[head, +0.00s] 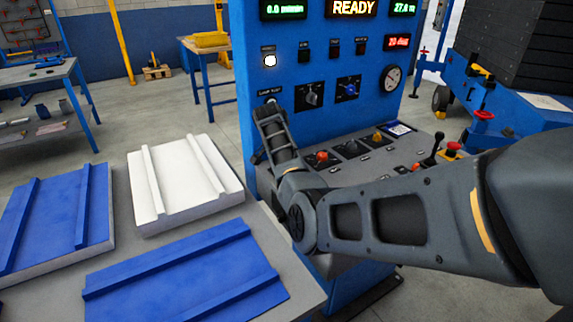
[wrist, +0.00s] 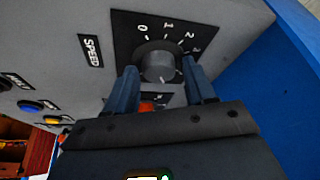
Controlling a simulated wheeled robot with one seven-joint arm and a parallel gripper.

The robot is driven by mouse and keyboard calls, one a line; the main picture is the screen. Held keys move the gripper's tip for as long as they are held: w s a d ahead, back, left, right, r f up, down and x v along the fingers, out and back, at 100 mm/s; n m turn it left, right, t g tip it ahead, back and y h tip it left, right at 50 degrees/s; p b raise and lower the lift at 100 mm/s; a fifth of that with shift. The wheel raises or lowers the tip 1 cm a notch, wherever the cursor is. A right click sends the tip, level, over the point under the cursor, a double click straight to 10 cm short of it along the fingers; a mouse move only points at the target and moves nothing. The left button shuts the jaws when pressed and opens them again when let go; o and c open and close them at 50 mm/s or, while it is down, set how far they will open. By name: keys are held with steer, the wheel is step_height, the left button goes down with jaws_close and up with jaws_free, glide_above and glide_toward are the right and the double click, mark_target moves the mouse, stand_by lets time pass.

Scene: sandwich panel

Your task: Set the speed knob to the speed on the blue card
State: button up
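The speed knob (wrist: 158,63) is a round grey knob on a black dial plate, with the numbers 0 to 3 in sight and a SPEED label beside it. Part of the dial is hidden by my gripper. My gripper (wrist: 160,80) is open, its two fingers on either side of the knob with small gaps showing. I cannot tell which number the knob points to. In the head view my arm hides the knob and fingers.
The blue panel (head: 325,70) has lit displays, one reading READY, plus other knobs and a gauge (head: 391,78). The console also bears an orange-red knob (head: 322,156), a yellow knob (head: 378,137) and a red emergency button (head: 453,148). Blue and white panels lie at left.

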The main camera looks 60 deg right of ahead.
steer(key=shift+o, duration=0.6)
steer(key=v, duration=0.7)
steer(key=shift+a+r, duration=0.2)
steer(key=shift+r, duration=0.15)
